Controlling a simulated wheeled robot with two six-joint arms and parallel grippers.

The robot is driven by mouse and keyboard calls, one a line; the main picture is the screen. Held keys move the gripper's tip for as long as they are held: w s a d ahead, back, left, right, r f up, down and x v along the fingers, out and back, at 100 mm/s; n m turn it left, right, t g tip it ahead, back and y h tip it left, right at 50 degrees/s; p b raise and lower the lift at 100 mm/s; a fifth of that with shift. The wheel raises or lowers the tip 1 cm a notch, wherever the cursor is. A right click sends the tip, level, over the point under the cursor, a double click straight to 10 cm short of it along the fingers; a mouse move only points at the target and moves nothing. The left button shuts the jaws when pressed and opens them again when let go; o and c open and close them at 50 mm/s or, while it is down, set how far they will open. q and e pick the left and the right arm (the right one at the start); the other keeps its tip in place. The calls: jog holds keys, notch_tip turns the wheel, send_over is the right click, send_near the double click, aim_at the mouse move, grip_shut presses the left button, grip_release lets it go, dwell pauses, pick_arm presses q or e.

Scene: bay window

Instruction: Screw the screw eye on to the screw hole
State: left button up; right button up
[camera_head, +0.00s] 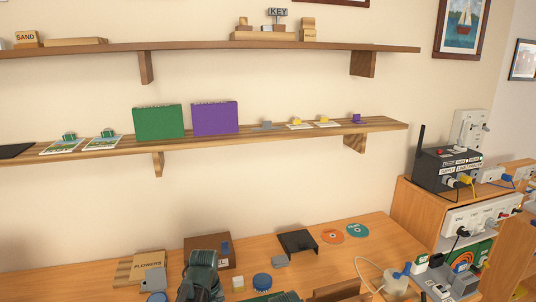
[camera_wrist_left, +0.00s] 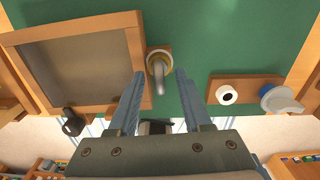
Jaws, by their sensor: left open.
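In the left wrist view my left gripper (camera_wrist_left: 160,85) is open, its two blue-grey fingers apart with nothing clamped between them. A grey curved piece on a brass-coloured round base, which looks like the screw eye (camera_wrist_left: 159,77), stands on a small wooden block between the fingertips. I cannot tell whether a finger touches it. To its right is a wooden block with a white ring and dark centre (camera_wrist_left: 227,95), possibly the screw hole. In the head view only a dark teal part of my arm shows at the bottom; the fingertips are hidden there.
A wood-framed dark panel (camera_wrist_left: 77,65) lies close left of the fingers on the green board (camera_wrist_left: 225,35). A grey round part (camera_wrist_left: 281,99) sits at the right. In the head view the desk (camera_head: 345,262) holds a black stand (camera_head: 298,241) and two discs (camera_head: 332,236).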

pick_arm(q)
jog(key=shift+r+p, duration=3.6)
jog(key=shift+r, duration=0.3)
jog(key=shift+s, duration=0.1)
jog(key=shift+s+d+n, duration=0.2)
jog(key=shift+d+n, duration=0.05)
jog(key=shift+n, duration=0.25)
jog(key=s+d+n, duration=0.5)
jog(key=s+n, duration=0.2)
jog(key=n, duration=0.6)
jog(key=s+d+n+y, duration=0.1)
jog(key=s+d+n, duration=0.4)
jog(key=n, duration=0.9)
jog(key=shift+s, duration=0.85)
